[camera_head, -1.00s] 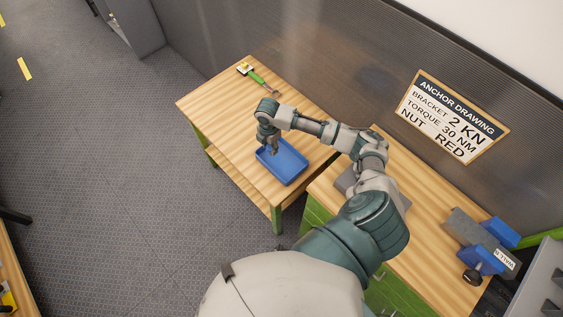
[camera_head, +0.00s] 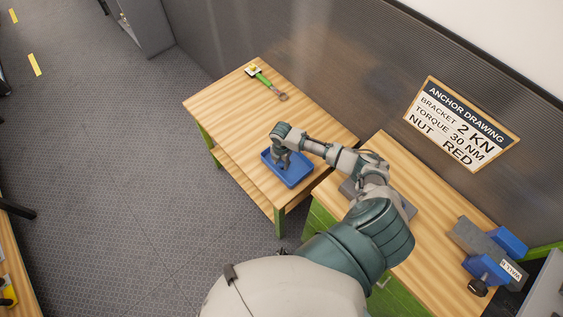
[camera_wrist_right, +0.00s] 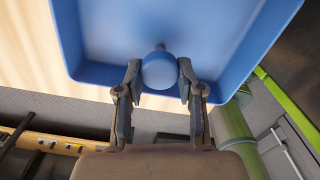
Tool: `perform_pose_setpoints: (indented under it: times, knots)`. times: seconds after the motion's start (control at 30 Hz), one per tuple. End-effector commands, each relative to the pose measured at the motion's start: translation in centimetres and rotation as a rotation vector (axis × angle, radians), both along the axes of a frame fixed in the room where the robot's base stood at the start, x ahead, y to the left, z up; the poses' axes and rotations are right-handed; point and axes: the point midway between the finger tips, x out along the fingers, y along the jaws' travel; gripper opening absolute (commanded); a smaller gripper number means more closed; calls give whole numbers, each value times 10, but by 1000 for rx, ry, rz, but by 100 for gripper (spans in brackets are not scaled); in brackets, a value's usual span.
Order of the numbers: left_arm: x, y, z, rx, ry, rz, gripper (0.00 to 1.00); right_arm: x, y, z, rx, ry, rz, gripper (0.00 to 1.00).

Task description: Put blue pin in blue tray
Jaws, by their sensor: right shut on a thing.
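The blue tray (camera_head: 301,177) lies on the wooden table and fills the upper part of the right wrist view (camera_wrist_right: 235,50). My right gripper (camera_head: 281,166) is over the tray's interior. In the right wrist view the gripper (camera_wrist_right: 160,80) is shut on the blue pin (camera_wrist_right: 160,71), whose round end shows between the fingertips. The pin is inside the tray's outline, near its near wall; I cannot tell whether it touches the tray floor. The pin is hidden in the head view. My left gripper is not in view.
A green-handled tool (camera_head: 264,82) lies at the table's far end. A second wooden bench with green drawers (camera_head: 429,226) stands at the right, with blue and grey parts (camera_head: 490,250) on it. A sign (camera_head: 461,123) hangs on the wall. The table left of the tray is clear.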

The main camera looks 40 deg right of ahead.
Motion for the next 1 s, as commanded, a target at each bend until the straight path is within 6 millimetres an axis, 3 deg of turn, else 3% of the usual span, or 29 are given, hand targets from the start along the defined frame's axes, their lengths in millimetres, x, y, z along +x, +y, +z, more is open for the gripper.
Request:
perform_pose_setpoints:
  times: [0.2, 0.23, 0.33, 0.73, 1.0]
  knots:
    - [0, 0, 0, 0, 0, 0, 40, 0, 1, -1, 0, 1, 0, 0]
    - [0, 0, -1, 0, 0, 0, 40, 0, 1, -1, 0, 1, 0, 40]
    - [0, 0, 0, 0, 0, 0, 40, 0, 0, -1, 0, 1, 0, 62]
    - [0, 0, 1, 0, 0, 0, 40, 0, 0, 8, 2, -2, 0, 62]
    - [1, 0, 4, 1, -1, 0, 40, 1, -1, 63, -1, -4, 1, 62]
